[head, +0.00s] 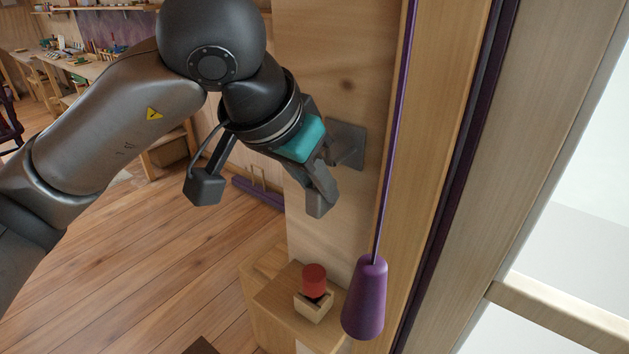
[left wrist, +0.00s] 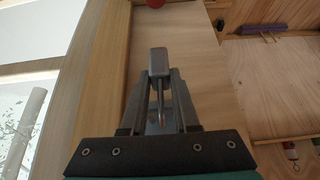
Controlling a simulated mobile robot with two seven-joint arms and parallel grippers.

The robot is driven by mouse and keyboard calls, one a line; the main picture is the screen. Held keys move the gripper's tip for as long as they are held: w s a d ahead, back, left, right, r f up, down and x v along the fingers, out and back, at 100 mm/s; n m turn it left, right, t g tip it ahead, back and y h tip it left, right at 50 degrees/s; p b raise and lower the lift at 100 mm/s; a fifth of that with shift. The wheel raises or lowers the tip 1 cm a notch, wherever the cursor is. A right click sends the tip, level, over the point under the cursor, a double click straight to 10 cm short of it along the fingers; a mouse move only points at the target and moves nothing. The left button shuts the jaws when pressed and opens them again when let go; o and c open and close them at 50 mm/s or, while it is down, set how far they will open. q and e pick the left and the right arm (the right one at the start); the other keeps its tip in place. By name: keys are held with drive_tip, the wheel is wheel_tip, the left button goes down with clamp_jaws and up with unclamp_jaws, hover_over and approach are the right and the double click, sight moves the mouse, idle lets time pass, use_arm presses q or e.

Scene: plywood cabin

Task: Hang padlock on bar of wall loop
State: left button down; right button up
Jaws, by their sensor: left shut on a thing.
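My left gripper (head: 317,190) is beside the wooden post, with its fingers pointing down in the head view. In the left wrist view its two fingers (left wrist: 160,88) converge and are shut on a small grey block, which I take to be the padlock (left wrist: 158,62). A thin rod shows between the fingers; I cannot tell whether it is the shackle or the loop's bar. The grey plate of the wall loop (head: 347,143) is on the post just behind the gripper; the bar is mostly hidden. I cannot tell whether padlock and bar touch. My right gripper is in neither view.
A purple cone-shaped pull (head: 366,298) hangs on a cord to the right of the gripper. A red button (head: 314,280) on a small wooden box stands below on a wooden block (head: 275,300). A window is at the right. Open floor (head: 150,270) lies left.

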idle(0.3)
use_arm(q)
drive_tip(key=c, duration=0.6)
unclamp_jaws()
